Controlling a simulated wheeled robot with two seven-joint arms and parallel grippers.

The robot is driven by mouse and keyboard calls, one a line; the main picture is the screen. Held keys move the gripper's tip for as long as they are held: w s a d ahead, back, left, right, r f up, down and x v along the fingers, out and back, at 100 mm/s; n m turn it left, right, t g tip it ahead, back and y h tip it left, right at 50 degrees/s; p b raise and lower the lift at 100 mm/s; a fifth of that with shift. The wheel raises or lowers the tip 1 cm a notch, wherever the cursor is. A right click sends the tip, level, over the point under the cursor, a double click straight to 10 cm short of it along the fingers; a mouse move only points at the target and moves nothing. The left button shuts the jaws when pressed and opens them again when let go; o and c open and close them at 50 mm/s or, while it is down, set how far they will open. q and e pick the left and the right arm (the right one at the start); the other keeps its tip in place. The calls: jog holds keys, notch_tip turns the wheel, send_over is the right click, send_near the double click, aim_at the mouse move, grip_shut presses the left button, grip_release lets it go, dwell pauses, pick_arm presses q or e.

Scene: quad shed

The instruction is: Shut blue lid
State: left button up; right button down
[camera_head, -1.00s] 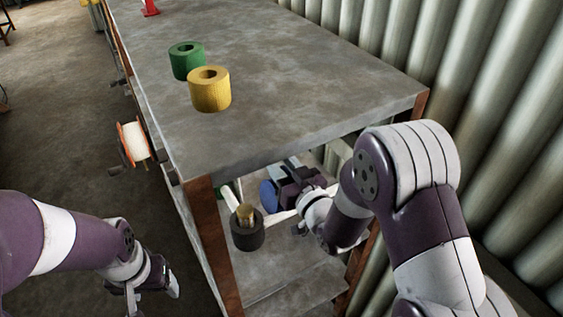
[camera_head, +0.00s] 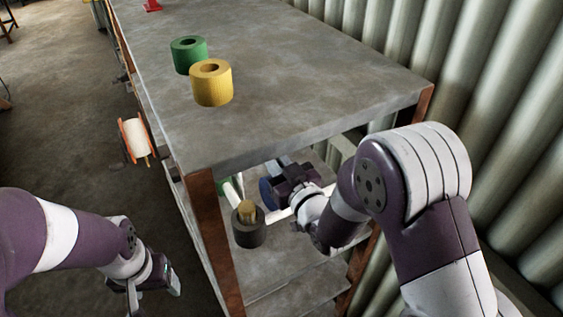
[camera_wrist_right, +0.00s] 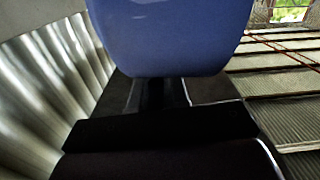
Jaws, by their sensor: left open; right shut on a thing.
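The blue lid (camera_head: 266,193) shows in the head view as a small, dark blue shape under the tabletop, partly hidden by my right gripper. It fills the upper middle of the right wrist view (camera_wrist_right: 170,35), directly in front of the gripper. My right gripper (camera_head: 279,189) is shut on the blue lid. What the lid belongs to is mostly hidden, and I cannot tell its hinge. My left gripper (camera_head: 154,290) is open and empty, low on the left, outside the shelf and apart from everything.
A corrugated wall (camera_head: 500,110) runs along the right. A reel (camera_head: 136,139) hangs at the left side.

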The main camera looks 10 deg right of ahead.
jog(key=shift+s+a+r+n+b, duration=0.1)
jog(key=shift+s+a+n+b, duration=0.2)
jog(key=shift+a+n+b, duration=0.4)
jog(key=shift+s+a+r+n+b, duration=0.15)
jog(key=shift+s+a+n, duration=0.25)
jog(key=shift+a, duration=0.5)
jog(key=shift+s+a+r+n+b, duration=0.1)
jog(key=shift+s+a+n+b, duration=0.1)
jog(key=shift+a+n+b, duration=0.4)
jog(key=shift+a, duration=0.2)
jog(key=c, duration=1.2)
grip_release()
jog(key=p+v, duration=0.3)
jog(key=v, duration=0.9)
jog(key=shift+s, duration=0.35)
